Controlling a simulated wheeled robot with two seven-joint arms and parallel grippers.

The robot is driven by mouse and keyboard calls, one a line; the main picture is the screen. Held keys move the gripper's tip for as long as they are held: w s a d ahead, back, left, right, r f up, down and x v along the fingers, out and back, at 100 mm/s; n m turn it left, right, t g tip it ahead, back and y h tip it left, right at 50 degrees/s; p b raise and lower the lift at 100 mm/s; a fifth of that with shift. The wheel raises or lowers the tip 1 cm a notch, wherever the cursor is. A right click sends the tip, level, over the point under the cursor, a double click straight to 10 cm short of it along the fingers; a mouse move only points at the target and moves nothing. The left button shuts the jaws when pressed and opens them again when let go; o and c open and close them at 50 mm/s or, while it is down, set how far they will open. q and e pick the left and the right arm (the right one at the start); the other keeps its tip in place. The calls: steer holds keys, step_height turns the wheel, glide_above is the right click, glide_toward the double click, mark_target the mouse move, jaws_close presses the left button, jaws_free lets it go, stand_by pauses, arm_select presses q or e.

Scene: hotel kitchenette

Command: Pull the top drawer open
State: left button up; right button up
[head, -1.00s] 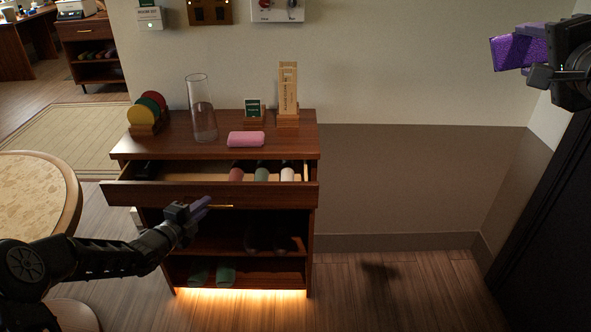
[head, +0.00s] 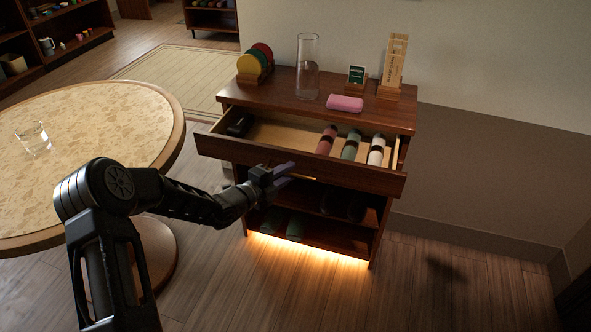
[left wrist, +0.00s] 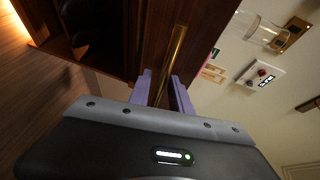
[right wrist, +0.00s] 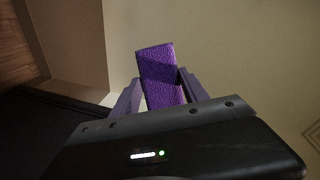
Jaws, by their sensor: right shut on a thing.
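The top drawer (head: 300,162) of the dark wooden cabinet stands pulled out, its inside showing. Its brass handle (left wrist: 172,58) shows in the left wrist view, with its lower end between my left gripper's fingers. My left gripper (head: 290,172) is in front of the drawer front in the head view. Its two fingers (left wrist: 164,92) are apart, with gaps beside the handle. The handle is hard to make out in the head view. My right gripper (right wrist: 156,92) is shut on a purple block-like thing (right wrist: 160,75), seen only in the right wrist view.
Rolled items (head: 350,146) and a dark object (head: 239,124) lie in the drawer. A round table (head: 90,130) with a glass is at left. Floor at right is clear.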

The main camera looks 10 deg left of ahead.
arm_select(q)
steer(key=shift+o, duration=0.6)
steer(key=v, duration=1.2)
steer(key=shift+p, duration=0.35)
steer(key=shift+s+d, duration=0.1)
steer(key=shift+d, duration=0.05)
